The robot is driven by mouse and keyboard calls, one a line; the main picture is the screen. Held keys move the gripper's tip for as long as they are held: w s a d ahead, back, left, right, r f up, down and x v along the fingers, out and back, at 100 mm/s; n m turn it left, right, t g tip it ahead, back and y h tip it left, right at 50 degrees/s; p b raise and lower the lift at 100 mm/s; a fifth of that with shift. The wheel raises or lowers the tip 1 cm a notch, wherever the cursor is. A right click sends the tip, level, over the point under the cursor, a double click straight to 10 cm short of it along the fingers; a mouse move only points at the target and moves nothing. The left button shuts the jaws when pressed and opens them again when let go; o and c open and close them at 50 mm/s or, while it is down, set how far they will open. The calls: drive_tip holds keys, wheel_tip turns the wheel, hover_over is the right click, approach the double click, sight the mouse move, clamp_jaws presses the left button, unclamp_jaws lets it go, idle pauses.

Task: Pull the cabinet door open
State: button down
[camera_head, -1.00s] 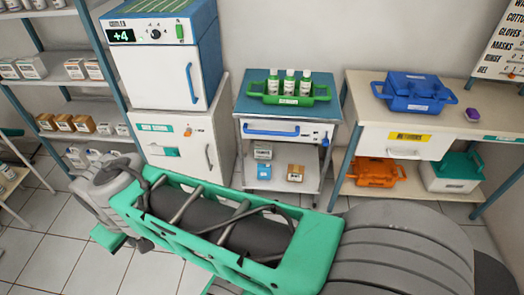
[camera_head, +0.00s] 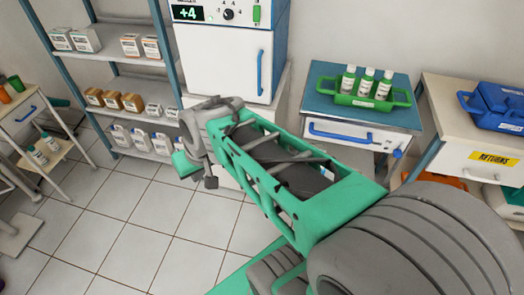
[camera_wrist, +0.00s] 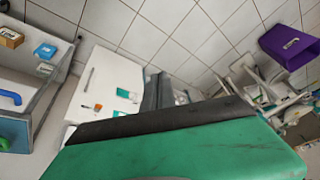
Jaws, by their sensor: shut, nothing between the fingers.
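The white cabinet (camera_head: 224,180) stands under the cooler with the +4 display, mostly hidden behind my arm in the head view. Its handle is hidden there. The door looks closed. My gripper (camera_wrist: 158,108) is shut and empty, with its dark finger and green body across the lower wrist view. It is apart from the handle. In the head view, the fingertips are hard to make out.
The cooler (camera_head: 225,60) has a blue handle. A trolley (camera_head: 325,105) with a green bottle caddy (camera_head: 365,95) stands to its right. Shelves (camera_head: 135,65) with boxes stand left. A purple bin (camera_wrist: 290,45) shows in the wrist view. Tiled floor (camera_head: 110,225) is free at the left.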

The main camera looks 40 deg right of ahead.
drive_tip(key=w+d+f+m+t+y+b, duration=0.1)
drive_tip(key=w+d+f+m+t+b, duration=0.1)
drive_tip(key=w+d+f+b, duration=0.45)
drive_tip(key=w+d+f+m+t+y+b, duration=0.1)
drive_tip(key=w+f+m+b, duration=0.15)
drive_tip(key=w+f, duration=0.45)
drive_tip(key=w+d+f+m+t+y+b, duration=0.1)
drive_tip(key=w+d+f+t+b, duration=0.25)
drive_tip(key=f, duration=0.65)
drive_tip(key=s+d+f+m+t+h+b, duration=0.2)
drive_tip(key=d+f+m+h+b, duration=0.25)
drive_tip(key=d, duration=0.45)
drive_tip(key=s+d+f+m+t+h+b, duration=0.15)
drive_tip(key=d+f+m+b, duration=0.25)
drive_tip(key=d+f+m, duration=0.4)
drive_tip(key=s+d+f+m+t+h+b, duration=0.25)
drive_tip(key=d+f+b, duration=0.2)
drive_tip(key=d, duration=0.65)
drive_tip(key=b+x, duration=0.2)
drive_tip(key=x, duration=0.7)
drive_tip(key=shift+w+a+r+t, duration=0.25)
drive_tip(key=shift+w+r+t, duration=0.15)
drive_tip(key=shift+r, duration=0.2)
